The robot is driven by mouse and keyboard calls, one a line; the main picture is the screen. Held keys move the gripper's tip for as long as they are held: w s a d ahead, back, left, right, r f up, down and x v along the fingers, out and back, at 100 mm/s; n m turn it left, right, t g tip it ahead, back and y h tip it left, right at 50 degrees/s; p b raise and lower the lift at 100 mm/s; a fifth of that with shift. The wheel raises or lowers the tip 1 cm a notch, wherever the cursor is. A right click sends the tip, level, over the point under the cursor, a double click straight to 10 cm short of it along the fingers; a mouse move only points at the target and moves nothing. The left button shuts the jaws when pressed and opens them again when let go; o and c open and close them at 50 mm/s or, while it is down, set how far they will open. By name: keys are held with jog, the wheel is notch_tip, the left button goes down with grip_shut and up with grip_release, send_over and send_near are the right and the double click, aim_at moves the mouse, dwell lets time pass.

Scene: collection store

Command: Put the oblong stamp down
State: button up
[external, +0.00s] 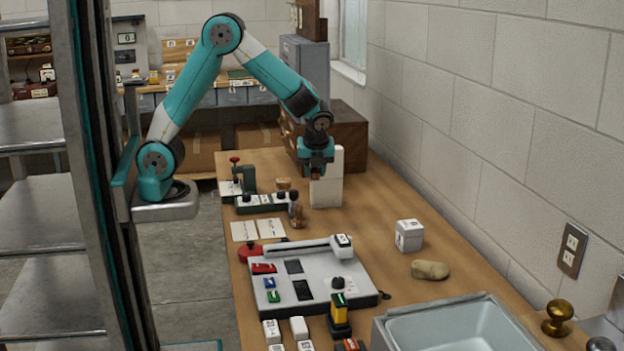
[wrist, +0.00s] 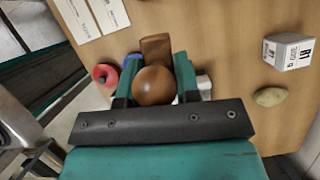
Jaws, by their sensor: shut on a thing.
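The oblong stamp (wrist: 155,85) is in my gripper, with its round brown wooden knob between the two fingers in the wrist view. A brown oblong block beyond the knob looks like its base. My gripper (external: 317,172) points down over the back part of the wooden bench in the external view, beside a tall white block. Only a small brown bit of the stamp shows under the fingers there. Its underside is hidden. The stamp appears to be held above the bench (external: 385,200), though the exact gap cannot be told.
Two white cards (external: 257,229) lie left of a white cube (external: 409,235) and a stone (external: 430,270). A stamp rack (external: 265,201) and a brown upright piece (external: 296,215) stand near the gripper. A grey device (external: 315,285) and sink (external: 450,325) fill the front.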

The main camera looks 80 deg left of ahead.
jog(key=w+d+m+t+h+b, duration=0.15)
jog(key=w+d+m, duration=0.3)
jog(key=d, duration=0.65)
jog(key=w+d+m+t+h+b, duration=0.15)
jog(key=w+d+m, duration=0.3)
jog(key=d, duration=0.65)
jog(key=s+d+m+h+b, duration=0.15)
jog(key=d+m+b, duration=0.4)
jog(key=d, duration=1.25)
jog(key=f, duration=0.5)
jog(key=f+m, duration=0.1)
jog(key=f, duration=0.3)
jog(key=s+f+m, duration=0.1)
jog(key=f, duration=0.4)
jog(key=shift+d+f+t, duration=0.3)
jog(key=shift+f+t, duration=0.05)
jog(key=shift+t, duration=0.05)
jog(key=shift+f, duration=2.5)
jog(key=shift+f, duration=0.2)
jog(key=o, duration=0.9)
jog(key=shift+r, duration=0.1)
